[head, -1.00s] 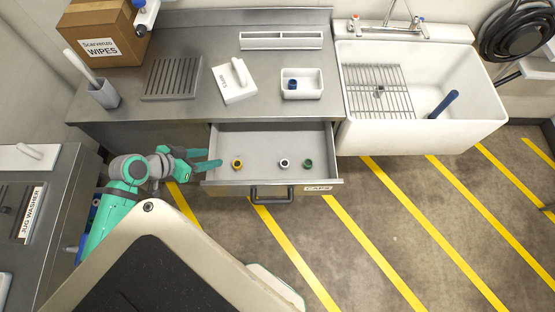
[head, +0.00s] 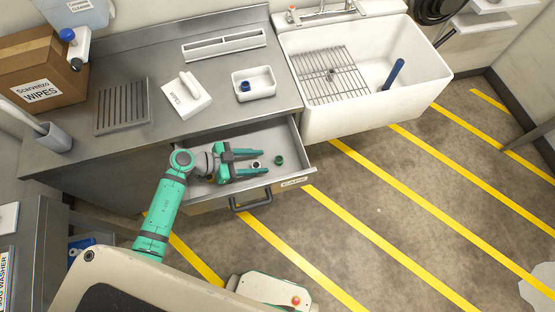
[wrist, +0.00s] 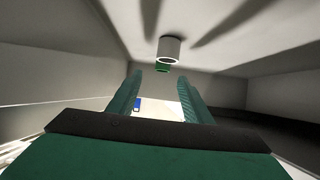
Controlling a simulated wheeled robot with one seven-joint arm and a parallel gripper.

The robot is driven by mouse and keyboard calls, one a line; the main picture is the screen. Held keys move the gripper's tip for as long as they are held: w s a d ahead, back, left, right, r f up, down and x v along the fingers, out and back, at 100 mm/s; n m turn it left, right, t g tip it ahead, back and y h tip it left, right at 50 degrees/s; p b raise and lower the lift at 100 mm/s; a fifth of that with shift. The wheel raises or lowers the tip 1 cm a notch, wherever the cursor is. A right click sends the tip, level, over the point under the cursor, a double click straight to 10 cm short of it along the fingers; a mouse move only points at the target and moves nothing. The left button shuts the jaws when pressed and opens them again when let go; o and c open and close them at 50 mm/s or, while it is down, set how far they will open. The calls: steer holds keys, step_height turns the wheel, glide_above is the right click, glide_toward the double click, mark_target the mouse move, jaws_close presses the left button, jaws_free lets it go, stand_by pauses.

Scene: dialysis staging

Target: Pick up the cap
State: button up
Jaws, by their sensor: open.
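In the head view the white cap shows between the two fingers. Neither finger visibly touches a cap.
The drawer walls and its front with the handle (head: 252,204) surround my gripper. The counter above holds a white tray (head: 267,75) with a blue piece (head: 244,87), a white block (head: 187,97) and a wipes box (head: 37,70). A sink (head: 420,80) stands to the right.

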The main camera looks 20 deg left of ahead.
mark_target(274, 164)
steer(key=shift+x, duration=3.6)
steer(key=shift+w+a, duration=0.1)
steer(key=shift+a, duration=0.05)
steer(key=c, duration=1.1)
